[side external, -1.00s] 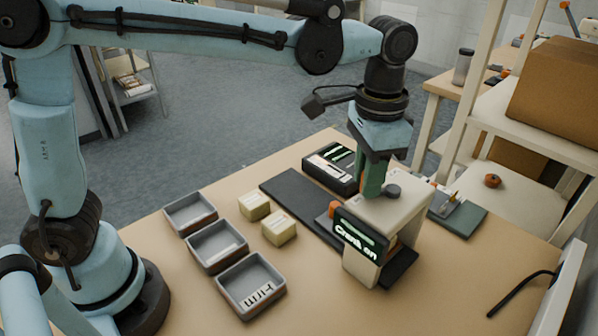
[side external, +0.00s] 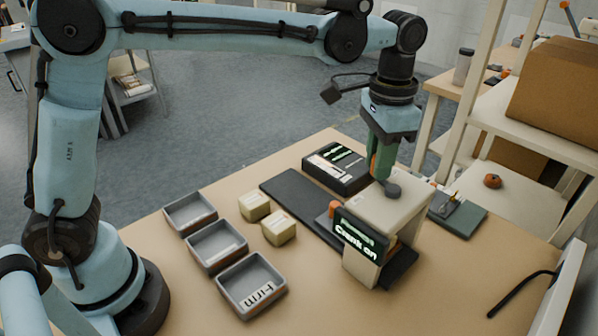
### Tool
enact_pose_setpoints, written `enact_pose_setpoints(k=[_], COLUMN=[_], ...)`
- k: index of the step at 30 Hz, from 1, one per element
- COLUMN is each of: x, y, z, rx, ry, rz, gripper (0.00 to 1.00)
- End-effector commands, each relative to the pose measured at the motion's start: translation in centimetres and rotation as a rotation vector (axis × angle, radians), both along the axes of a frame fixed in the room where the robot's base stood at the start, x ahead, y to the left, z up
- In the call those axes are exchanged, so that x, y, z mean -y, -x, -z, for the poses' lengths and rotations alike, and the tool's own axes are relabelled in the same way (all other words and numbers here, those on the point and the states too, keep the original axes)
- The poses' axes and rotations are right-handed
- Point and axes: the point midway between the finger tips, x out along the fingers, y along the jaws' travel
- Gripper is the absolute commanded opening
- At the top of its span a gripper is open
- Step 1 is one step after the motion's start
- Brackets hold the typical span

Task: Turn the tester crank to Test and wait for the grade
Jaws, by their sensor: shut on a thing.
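The tester (side external: 395,208) is a pale, bridge-shaped stand on the table. Its front display (side external: 358,236) shows green-white text that seems to read "Crank on". My gripper (side external: 379,176) points down at the tester's top, just behind and left of this knob. Its green fingers are shut on the crank, which is mostly hidden between them; an orange part (side external: 373,165) shows at their left side. I cannot read the crank's position marks.
A dark strip (side external: 290,196) runs under the tester. A black device with a lit screen (side external: 338,168) stands behind it. Two pale yellow blocks (side external: 278,228) and three grey trays (side external: 251,285) lie to the left. A shelf (side external: 540,120) stands at right.

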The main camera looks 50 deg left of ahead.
Motion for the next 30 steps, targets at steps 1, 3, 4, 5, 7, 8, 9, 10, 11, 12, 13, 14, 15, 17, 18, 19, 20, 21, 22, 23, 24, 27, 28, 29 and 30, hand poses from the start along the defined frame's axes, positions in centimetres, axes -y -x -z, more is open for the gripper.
enact_pose_setpoints(k=[1, 3, 4, 5, 7, 8, 9, 10, 11, 12, 13, 14, 15, 17, 18, 19, 20, 21, 22, 23, 24, 27, 28, 29, 30], x=[0.1, 0.1, 0.0, 0.0, 0.0, 0.1, 0.1, 0.2, 0.3, 0.6, 0.7, 0.9, 1.1, 1.4, 1.6, 1.6, 1.7, 1.7, 1.7, 1.7, 1.7, 1.7, 1.7, 1.7, 1.8], y=[-0.1, -0.1, -0.1, -0.1, -0.1, -0.1, -0.2, -0.3, -0.5, -0.8, -1.1, -1.3, -1.6, -1.9, -2.1, -2.2, -2.2, -2.3, -2.3, -2.3, -2.3, -2.2, -2.2, -2.3, -2.3], z=[0.0, 0.0, 0.0, 0.0, 0.0, 0.0, 0.0, 0.0, 0.0, 0.0, 0.0, 0.0, 0.0, 0.0, 0.0, 0.0, 0.0, 0.0, 0.0, 0.0, 0.0, 0.0, 0.0, 0.0, 0.0], rx=[0.001, 0.000, 0.000, 0.000, 0.000, 0.000, 0.000, 0.000, 0.000, 0.000, 0.000, 0.000, 0.000, 0.000, 0.000, -0.001, -0.001, -0.001, -0.001, -0.001, -0.001, -0.001, -0.001, -0.001, -0.001], ry=[0.003, 0.002, 0.002, 0.002, 0.001, 0.001, 0.001, 0.001, 0.001, 0.001, 0.001, 0.001, 0.002, 0.002, 0.002, 0.003, 0.003, 0.003, 0.003, 0.003, 0.003, 0.002, 0.002, 0.002, 0.002], rz=[0.001, 0.001, 0.001, 0.001, 0.001, 0.001, 0.001, 0.001, 0.001, 0.001, 0.001, 0.002, 0.002, 0.003, 0.003, 0.003, 0.002, 0.002, 0.002, 0.002, 0.002, 0.002, 0.002, 0.002, 0.002], gripper=[0.06, 0.06, 0.06, 0.06, 0.06, 0.06, 0.06, 0.06, 0.06, 0.06, 0.06, 0.06, 0.06, 0.06, 0.06, 0.06, 0.06, 0.06, 0.06, 0.06, 0.06, 0.06, 0.06, 0.06, 0.06])
